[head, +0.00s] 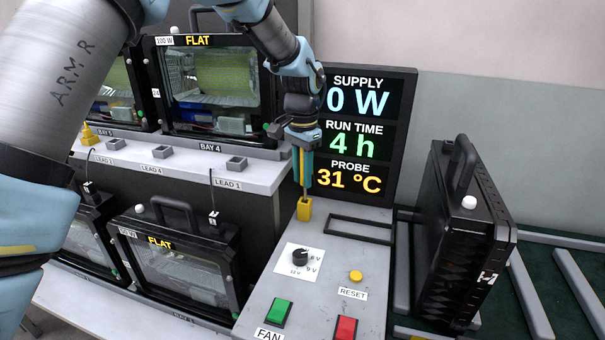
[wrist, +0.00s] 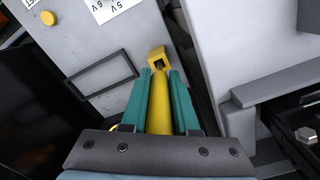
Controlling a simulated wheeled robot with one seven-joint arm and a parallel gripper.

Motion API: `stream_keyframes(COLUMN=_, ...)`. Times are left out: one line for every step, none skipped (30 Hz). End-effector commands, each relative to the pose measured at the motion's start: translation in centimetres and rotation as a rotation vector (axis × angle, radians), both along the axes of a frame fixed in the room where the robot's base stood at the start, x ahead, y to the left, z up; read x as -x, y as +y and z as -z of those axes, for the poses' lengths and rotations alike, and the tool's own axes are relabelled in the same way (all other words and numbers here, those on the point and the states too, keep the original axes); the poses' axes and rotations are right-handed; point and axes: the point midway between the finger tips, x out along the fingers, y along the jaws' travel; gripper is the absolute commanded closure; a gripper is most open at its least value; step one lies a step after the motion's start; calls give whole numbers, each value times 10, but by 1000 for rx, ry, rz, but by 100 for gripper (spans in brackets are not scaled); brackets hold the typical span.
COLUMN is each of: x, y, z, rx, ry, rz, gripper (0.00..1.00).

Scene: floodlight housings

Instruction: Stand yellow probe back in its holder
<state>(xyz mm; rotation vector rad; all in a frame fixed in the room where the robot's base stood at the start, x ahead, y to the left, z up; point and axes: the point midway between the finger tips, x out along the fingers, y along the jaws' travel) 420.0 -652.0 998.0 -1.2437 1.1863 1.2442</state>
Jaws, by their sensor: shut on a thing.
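The yellow probe (wrist: 160,112) is between the teal fingers of my gripper (wrist: 161,80), which is shut on its thick body. In the head view my gripper (head: 303,168) points down above the yellow holder (head: 304,210), at the back left of the grey console top. The thin lower part of the probe (head: 306,188) runs down to the holder's top. In the wrist view the holder (wrist: 157,54) shows a dark opening just beyond the probe's end. I cannot tell whether the tip is inside it.
The console (head: 262,300) carries a knob (head: 300,258), a yellow reset button (head: 356,276), green and red buttons and an empty black frame (head: 360,229). A display (head: 358,130) reads probe 31 °C. A black floodlight housing (head: 458,240) stands at right. Bays with housings are at left.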

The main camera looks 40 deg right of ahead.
Motion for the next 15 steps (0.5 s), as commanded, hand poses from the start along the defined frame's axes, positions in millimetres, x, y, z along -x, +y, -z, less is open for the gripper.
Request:
stream_keyframes(x=0, y=0, z=2, rx=0, ry=0, rz=0, gripper=100)
stream_keyframes(x=0, y=0, z=3, rx=0, ry=0, rz=0, gripper=100)
stream_keyframes(x=0, y=0, z=4, rx=0, ry=0, rz=0, gripper=100)
stream_keyframes(x=0, y=0, z=5, rx=0, ry=0, rz=0, gripper=100)
stream_keyframes(x=0, y=0, z=5, rx=0, ry=0, rz=0, gripper=100)
stream_keyframes(x=0, y=0, z=6, rx=0, ry=0, rz=0, gripper=100)
stream_keyframes(x=0, y=0, z=7, rx=0, ry=0, rz=0, gripper=100)
stream_keyframes(x=0, y=0, z=8, rx=0, ry=0, rz=0, gripper=100)
stream_keyframes(x=0, y=0, z=9, rx=0, ry=0, rz=0, gripper=100)
stream_keyframes(x=0, y=0, z=9, rx=0, ry=0, rz=0, gripper=100)
stream_keyframes(x=0, y=0, z=10, rx=0, ry=0, rz=0, gripper=100)
stream_keyframes(x=0, y=0, z=11, rx=0, ry=0, rz=0, gripper=100)
stream_keyframes(x=0, y=0, z=12, rx=0, ry=0, rz=0, gripper=100)
stream_keyframes(x=0, y=0, z=12, rx=0, ry=0, rz=0, gripper=100)
stream_keyframes(x=0, y=0, z=13, rx=0, ry=0, rz=0, gripper=100)
